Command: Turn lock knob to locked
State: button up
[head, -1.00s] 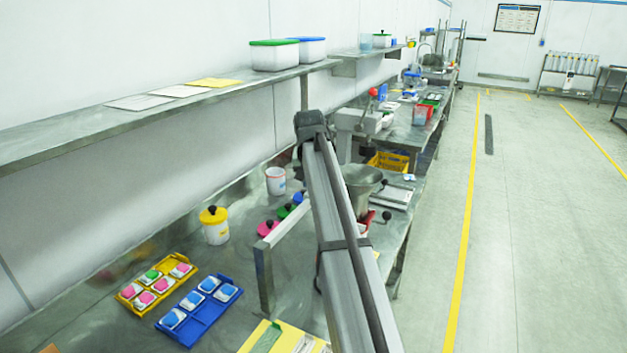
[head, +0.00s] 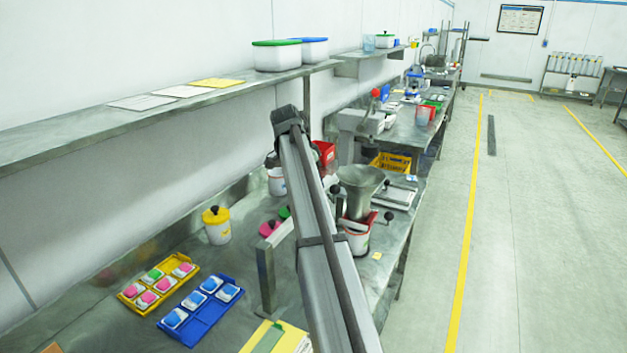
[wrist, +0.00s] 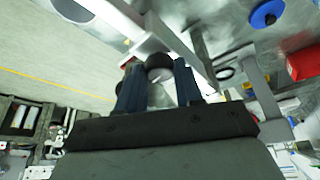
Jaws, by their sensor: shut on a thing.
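In the wrist view a dark round knob (wrist: 159,62) sits between the two blue fingers of my gripper (wrist: 157,80). The fingers are closed on it, and a pale metal bar runs behind it. I cannot tell from the knob's face whether it stands at locked. In the head view a grey metal hopper (head: 361,184) with black ball knobs (head: 388,216) stands on the bench, right of my arm. A white and red container (head: 357,241) is below it. My gripper is hidden behind my arm in the head view.
A yellow tray (head: 128,304) and a blue tray (head: 192,339) with small packs lie at the front left. A white tub with a yellow lid (head: 217,231) stands behind them. A red bin (head: 325,157) and a yellow crate (head: 392,162) are farther back. The floor at right is clear.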

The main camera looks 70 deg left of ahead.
jog(key=shift+a+m+h, duration=0.1)
jog(key=shift+m+h, duration=0.5)
jog(key=shift+m, duration=0.7)
jog(key=o, duration=1)
jog(key=shift+r, duration=0.1)
jog(key=v, duration=1.3)
jog(key=shift+s+r, duration=0.2)
jog(key=shift+r, duration=0.05)
